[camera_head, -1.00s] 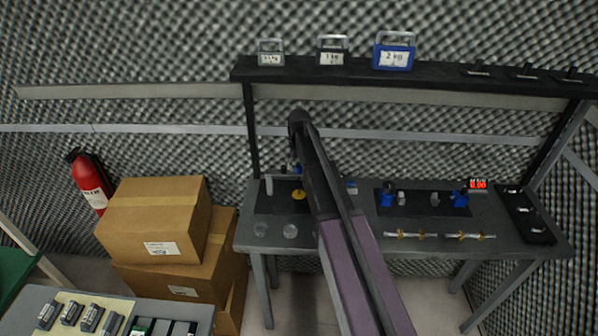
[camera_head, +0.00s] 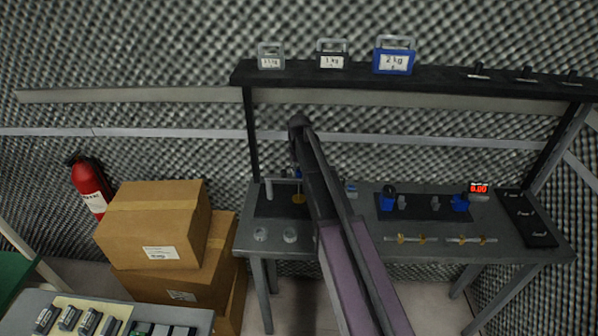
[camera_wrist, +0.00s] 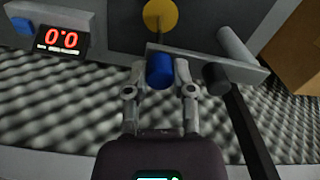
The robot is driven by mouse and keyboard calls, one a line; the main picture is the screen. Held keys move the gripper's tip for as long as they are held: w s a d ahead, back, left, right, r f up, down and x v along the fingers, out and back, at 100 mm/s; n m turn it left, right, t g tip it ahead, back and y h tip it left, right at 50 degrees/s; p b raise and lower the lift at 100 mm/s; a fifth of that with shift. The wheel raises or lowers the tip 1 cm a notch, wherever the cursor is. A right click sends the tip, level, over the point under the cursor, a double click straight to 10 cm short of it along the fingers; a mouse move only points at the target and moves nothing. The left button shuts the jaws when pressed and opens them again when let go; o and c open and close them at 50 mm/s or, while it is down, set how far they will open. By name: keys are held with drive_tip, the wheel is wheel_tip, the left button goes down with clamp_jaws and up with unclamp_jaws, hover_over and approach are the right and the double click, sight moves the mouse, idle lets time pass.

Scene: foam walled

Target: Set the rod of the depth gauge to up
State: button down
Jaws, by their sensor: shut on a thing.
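The depth gauge stands on a dark mat on the bench, with a grey post (camera_head: 268,189), a crossbar (camera_wrist: 205,63) and a rod ending in a yellow disc (camera_head: 299,198). In the wrist view the yellow disc (camera_wrist: 160,14) is beyond the crossbar. A blue knob (camera_wrist: 160,71) sits at the crossbar, in line with the disc. My gripper (camera_wrist: 160,80) is shut on the blue knob, one finger on each side. In the head view my arm covers part of the gauge and most of the gripper. A display (camera_wrist: 60,39) reads 0.0 in the wrist view.
Two round clear dishes (camera_head: 290,236) sit at the bench's front left. A fixture with blue blocks (camera_head: 388,198) and a red display (camera_head: 479,188) are to the right. A shelf (camera_head: 430,79) with weights runs above. Cardboard boxes (camera_head: 155,225) stand to the left.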

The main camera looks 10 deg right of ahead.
drive_tip(key=shift+r+p, duration=3.05)
drive_tip(key=shift+r, duration=0.05)
drive_tip(key=shift+w, duration=0.1)
drive_tip(key=shift+f, duration=0.1)
drive_tip(key=shift+c, duration=2.3)
unclamp_jaws()
